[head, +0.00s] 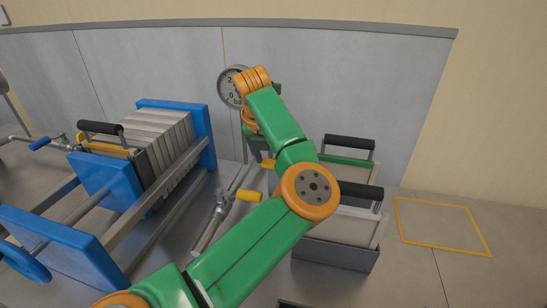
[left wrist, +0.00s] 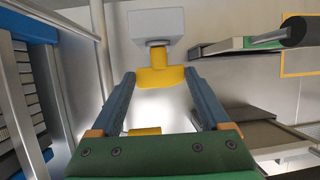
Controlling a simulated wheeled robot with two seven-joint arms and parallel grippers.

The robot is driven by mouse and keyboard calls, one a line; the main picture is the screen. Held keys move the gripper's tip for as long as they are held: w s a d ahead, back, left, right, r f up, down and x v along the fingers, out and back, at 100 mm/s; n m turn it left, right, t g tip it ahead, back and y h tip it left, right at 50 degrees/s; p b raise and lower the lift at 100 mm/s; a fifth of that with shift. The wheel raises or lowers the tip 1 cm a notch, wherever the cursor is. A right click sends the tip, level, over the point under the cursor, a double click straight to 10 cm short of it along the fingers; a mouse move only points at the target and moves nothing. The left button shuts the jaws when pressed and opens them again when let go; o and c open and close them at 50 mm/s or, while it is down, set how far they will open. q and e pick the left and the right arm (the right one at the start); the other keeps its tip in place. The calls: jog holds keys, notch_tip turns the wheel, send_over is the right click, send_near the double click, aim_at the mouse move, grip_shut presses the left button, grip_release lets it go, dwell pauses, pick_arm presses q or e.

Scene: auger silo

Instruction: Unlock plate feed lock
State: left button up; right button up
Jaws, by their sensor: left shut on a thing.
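A yellow handle (left wrist: 160,80) stands out from a grey box (left wrist: 157,24) in the left wrist view; I take this to be the plate feed lock. My left gripper (left wrist: 160,75) has its two blue fingers on either side of the handle and is shut on it. In the head view my green arm reaches past the filter press, and the left gripper (head: 265,158) points down below the round gauge (head: 234,87). A bit of yellow shows there, but the arm hides most of the lock. My right gripper is not in view.
The plate press (head: 178,135) with blue end frames stands at left. A valve with a yellow handle (head: 249,196) lies close below my gripper. At right is a grey bin (head: 335,254) with black-handled plates. An orange-outlined square (head: 440,226) is empty.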

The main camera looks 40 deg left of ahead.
aim_at(263, 162)
pick_arm(q)
jog(key=h+b, duration=0.1)
jog(key=t+h, duration=0.1)
jog(key=a+t+h+b, duration=0.1)
jog(key=shift+s+f+n+b, duration=0.25)
jog(key=shift+n+b, duration=0.1)
jog(key=shift+n, duration=0.05)
jog(key=h+b, duration=0.1)
jog(key=t+h+b, duration=0.1)
jog(key=n+t+h+b, duration=0.1)
jog(key=shift+s+a+f+h, duration=0.2)
jog(key=shift+a+f+h, duration=0.15)
jog(key=shift+a+h, duration=0.05)
jog(key=t+h+b, duration=0.2)
jog(key=shift+s+a+f+n+h+b, duration=0.1)
jog(key=shift+a+f+n+h+b, duration=0.1)
jog(key=shift+f+n+h+b, duration=0.15)
jog(key=shift+s+f+n+t+h+b, duration=0.15)
jog(key=shift+n+t+h+b, duration=0.2)
jog(key=shift+t+h+b, duration=0.4)
jog(key=shift+w+f+n+t+h+b, duration=0.15)
jog(key=shift+n+t+h+b, duration=0.3)
jog(key=shift+b, duration=0.5)
jog(key=shift+s, duration=0.1)
jog(key=o, duration=1.2)
jog(key=shift+r, duration=0.15)
